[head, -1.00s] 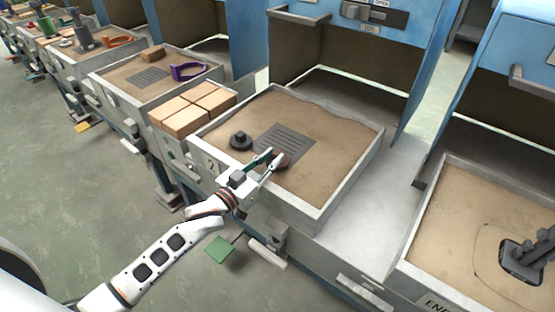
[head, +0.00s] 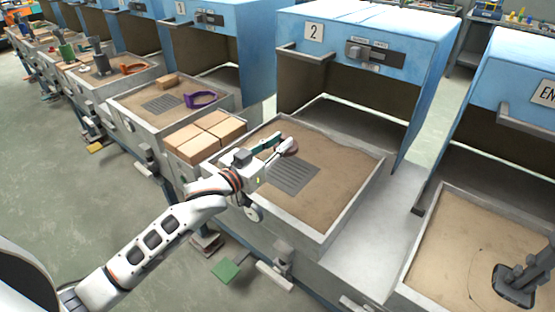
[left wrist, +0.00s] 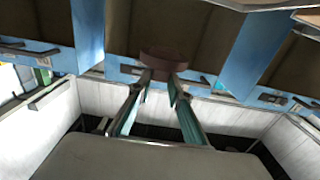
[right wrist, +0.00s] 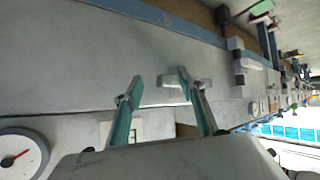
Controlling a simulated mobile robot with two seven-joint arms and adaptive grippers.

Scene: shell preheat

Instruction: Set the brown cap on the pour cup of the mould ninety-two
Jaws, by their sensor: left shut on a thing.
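The brown cap (head: 290,146) is in the fingers of my left gripper (head: 285,145), above the sand tray numbered 2 in the head view. In the left wrist view the brown cap (left wrist: 163,58) is a dark reddish-brown disc between the fingertips (left wrist: 160,76). My right gripper (right wrist: 156,82) shows only in its own wrist view, fingers apart and nothing between them. I cannot make out a mould marked ninety-two or its pour cup.
Sand tray 2 (head: 335,205) holds a dark grate (head: 290,178). Several tan blocks (head: 205,135) sit left of it. A purple clamp (head: 201,99) lies in the tray beyond. A dark tool (head: 517,282) stands in the right-hand tray. Blue cabinet 2 (head: 395,27) rises behind.

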